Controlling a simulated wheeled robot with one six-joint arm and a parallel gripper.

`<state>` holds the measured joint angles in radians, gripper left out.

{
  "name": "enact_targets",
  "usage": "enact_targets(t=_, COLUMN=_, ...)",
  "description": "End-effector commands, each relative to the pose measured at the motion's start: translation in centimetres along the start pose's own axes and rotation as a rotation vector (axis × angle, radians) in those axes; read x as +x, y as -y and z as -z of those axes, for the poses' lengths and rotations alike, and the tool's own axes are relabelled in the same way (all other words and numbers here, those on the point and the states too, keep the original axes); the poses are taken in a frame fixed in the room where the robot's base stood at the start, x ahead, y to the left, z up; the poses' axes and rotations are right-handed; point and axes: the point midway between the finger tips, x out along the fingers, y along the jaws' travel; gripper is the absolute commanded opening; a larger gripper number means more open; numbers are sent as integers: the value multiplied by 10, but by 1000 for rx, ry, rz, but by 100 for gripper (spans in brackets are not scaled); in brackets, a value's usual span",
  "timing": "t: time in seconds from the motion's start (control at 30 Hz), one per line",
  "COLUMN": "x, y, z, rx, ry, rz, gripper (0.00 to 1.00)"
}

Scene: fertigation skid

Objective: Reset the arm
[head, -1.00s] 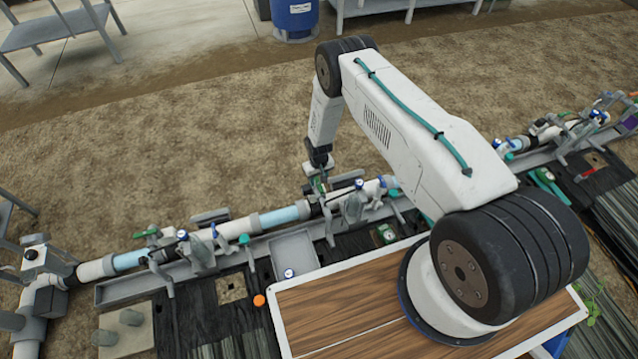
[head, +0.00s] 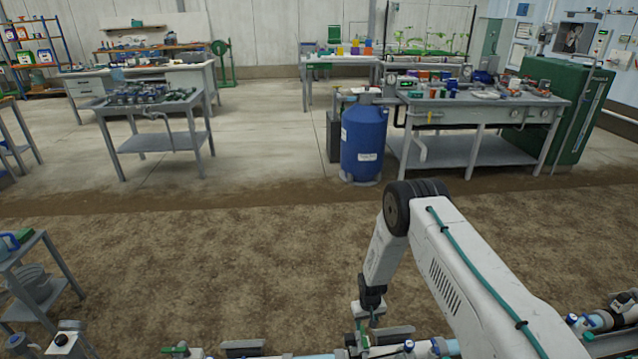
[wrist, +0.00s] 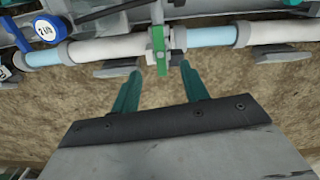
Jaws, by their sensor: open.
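My gripper (wrist: 160,72) is open in the wrist view, its two green fingers apart with nothing held between them. A green valve handle (wrist: 158,42) stands on the pipe just beyond the fingertips, in line with the gap. I cannot tell whether the fingers touch it. In the head view my arm bends down from its elbow, and my gripper (head: 361,338) hangs low over the pipe run (head: 400,350) at the bottom edge. The fingers are too small there to read.
Beyond the bare soil (head: 200,240) stand a blue drum (head: 363,140), a grey cart (head: 165,140) and a bench (head: 470,105). A small shelf (head: 35,270) is at left.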

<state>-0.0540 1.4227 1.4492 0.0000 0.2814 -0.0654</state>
Motion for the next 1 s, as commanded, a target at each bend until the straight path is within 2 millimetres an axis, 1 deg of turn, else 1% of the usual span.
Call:
enact_targets(t=0.07, x=1, y=1, z=-10, rx=4, ry=42, rz=3, gripper=45)
enact_targets(t=0.17, x=4, y=3, z=-41, rx=9, ry=127, rz=8, gripper=45)
enact_targets(t=0.2, x=2, y=4, z=-55, rx=11, ry=170, rz=11, gripper=45)
enact_targets(t=0.23, x=-6, y=4, z=-64, rx=13, ry=203, rz=12, gripper=45)
enact_targets(t=0.27, x=-18, y=5, z=-71, rx=16, ry=231, rz=14, gripper=45)
enact_targets(t=0.3, x=-33, y=5, z=-76, rx=18, ry=257, rz=15, gripper=45)
enact_targets(t=0.37, x=-55, y=5, z=-82, rx=22, ry=287, rz=17, gripper=45)
enact_targets(t=0.47, x=-96, y=4, z=-87, rx=28, ry=324, rz=18, gripper=45)
enact_targets(t=0.5, x=-114, y=4, z=-89, rx=30, ry=336, rz=19, gripper=45)
enact_targets(t=0.57, x=-144, y=4, z=-92, rx=34, ry=352, rz=19, gripper=45)
enact_targets(t=0.6, x=-165, y=4, z=-95, rx=37, ry=361, rz=19, gripper=45)
enact_targets(t=0.67, x=-199, y=3, z=-99, rx=42, ry=372, rz=19, gripper=45)
enact_targets(t=0.7, x=-222, y=3, z=-103, rx=45, ry=378, rz=19, gripper=45)
enact_targets(t=0.77, x=-255, y=3, z=-109, rx=49, ry=385, rz=19, gripper=45)
enact_targets(t=0.8, x=-277, y=2, z=-114, rx=52, ry=388, rz=19, gripper=45)
enact_targets(t=0.87, x=-308, y=2, z=-123, rx=55, ry=391, rz=19, gripper=45)
enact_targets(t=0.9, x=-329, y=2, z=-129, rx=58, ry=390, rz=19, gripper=45)
enact_targets(t=0.97, x=-359, y=2, z=-140, rx=62, ry=389, rz=19, gripper=45)
enact_targets(t=1.0, x=-378, y=2, z=-147, rx=64, ry=386, rz=19, gripper=45)
